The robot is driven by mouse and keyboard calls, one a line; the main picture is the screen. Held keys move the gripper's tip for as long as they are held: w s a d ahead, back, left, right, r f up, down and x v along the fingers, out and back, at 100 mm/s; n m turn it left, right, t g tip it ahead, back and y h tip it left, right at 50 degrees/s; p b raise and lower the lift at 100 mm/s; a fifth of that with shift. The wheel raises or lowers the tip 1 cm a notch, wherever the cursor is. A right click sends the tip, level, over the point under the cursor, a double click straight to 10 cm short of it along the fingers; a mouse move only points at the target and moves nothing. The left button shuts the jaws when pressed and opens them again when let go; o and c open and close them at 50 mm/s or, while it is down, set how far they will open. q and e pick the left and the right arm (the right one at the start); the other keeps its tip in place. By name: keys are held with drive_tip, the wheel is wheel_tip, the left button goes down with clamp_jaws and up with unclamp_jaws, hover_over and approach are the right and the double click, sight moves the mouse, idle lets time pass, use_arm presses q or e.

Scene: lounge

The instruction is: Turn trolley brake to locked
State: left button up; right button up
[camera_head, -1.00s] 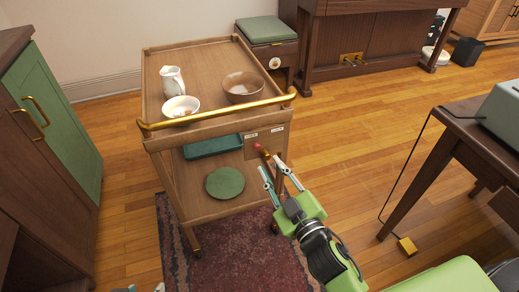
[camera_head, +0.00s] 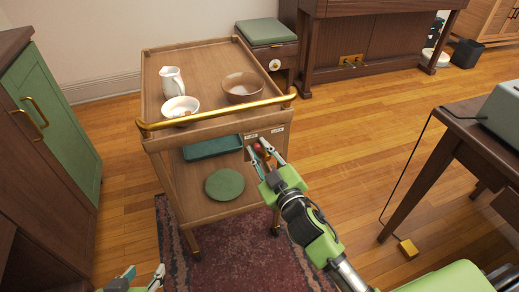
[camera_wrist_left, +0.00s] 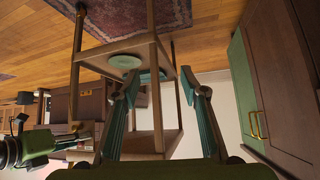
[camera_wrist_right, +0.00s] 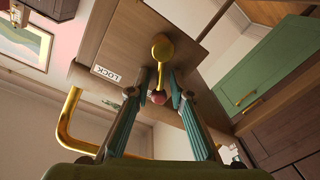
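The wooden trolley (camera_head: 215,207) stands in the middle of the head view. Its brake lever, with a red end (camera_head: 257,148), is on the end panel below the handle. The right wrist view shows the lever's brass part (camera_wrist_right: 162,48), its red end (camera_wrist_right: 158,99) and a LOCK label (camera_wrist_right: 106,73) to the left. My right gripper (camera_head: 259,147) is at the lever, its fingers apart on either side; contact cannot be told. My left gripper (camera_head: 144,272) is open and empty at the bottom left, away from the trolley; it also shows in the left wrist view (camera_wrist_left: 165,82).
A white jug (camera_head: 172,80), a white bowl (camera_head: 180,106) and a brown bowl (camera_head: 243,87) stand on the trolley's top. A brass handle (camera_head: 215,113) runs above the panel. A green cabinet (camera_head: 55,115) is at left, a dark table (camera_head: 455,125) at right.

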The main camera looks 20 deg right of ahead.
clamp_jaws()
